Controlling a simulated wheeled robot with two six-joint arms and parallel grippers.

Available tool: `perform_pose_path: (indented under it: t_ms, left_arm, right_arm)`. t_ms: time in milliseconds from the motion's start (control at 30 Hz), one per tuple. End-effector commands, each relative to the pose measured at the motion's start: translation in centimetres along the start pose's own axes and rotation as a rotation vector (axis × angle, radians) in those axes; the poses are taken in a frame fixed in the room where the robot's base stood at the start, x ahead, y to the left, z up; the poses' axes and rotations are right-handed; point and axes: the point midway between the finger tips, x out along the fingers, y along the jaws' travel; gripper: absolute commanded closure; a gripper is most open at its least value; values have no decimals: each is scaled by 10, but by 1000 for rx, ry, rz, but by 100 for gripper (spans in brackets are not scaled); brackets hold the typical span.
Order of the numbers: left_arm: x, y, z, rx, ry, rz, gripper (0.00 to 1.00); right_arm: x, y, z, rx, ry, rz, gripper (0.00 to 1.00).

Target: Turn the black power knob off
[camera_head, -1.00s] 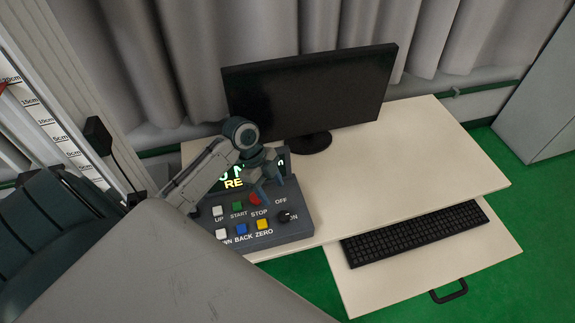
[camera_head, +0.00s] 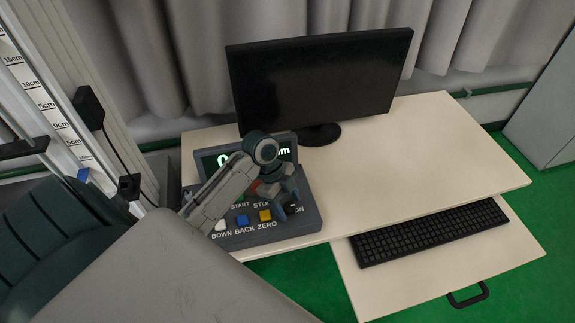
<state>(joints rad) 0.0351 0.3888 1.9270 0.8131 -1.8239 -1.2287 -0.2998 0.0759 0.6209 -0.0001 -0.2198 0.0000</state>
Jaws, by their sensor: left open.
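The control box (camera_head: 313,215) is a grey panel with coloured buttons and a lit display (camera_head: 284,153) on the desk. The black power knob (camera_head: 293,207) is at its right side, mostly hidden by my left gripper. My right gripper is not in view.
A black monitor (camera_head: 320,85) stands behind the box. A keyboard (camera_head: 430,231) lies on the pulled-out tray (camera_head: 400,275) at the front right. The white desk top (camera_head: 420,155) right of the box is clear. A scaled column (camera_head: 45,100) stands at the left.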

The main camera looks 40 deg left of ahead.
Motion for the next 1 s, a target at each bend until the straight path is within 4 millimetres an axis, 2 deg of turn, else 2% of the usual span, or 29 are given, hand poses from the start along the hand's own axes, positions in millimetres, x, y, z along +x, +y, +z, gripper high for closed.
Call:
perform_pose_path:
  t_ms: [200,267,433,733,1000]
  left_arm:
    - [0,0,0,0,0,0,43]
    - [0,0,0,0,0,0,53]
    - [0,0,0,0,0,0,87]
    - [-1,1,-1,-26,1,-9,87]
    - [-4,3,-2,-158,0,-61,87]
  right_arm:
    - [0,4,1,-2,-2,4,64]
    - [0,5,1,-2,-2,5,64]
    - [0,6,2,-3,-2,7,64]
    - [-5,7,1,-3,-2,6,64]
    - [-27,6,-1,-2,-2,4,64]
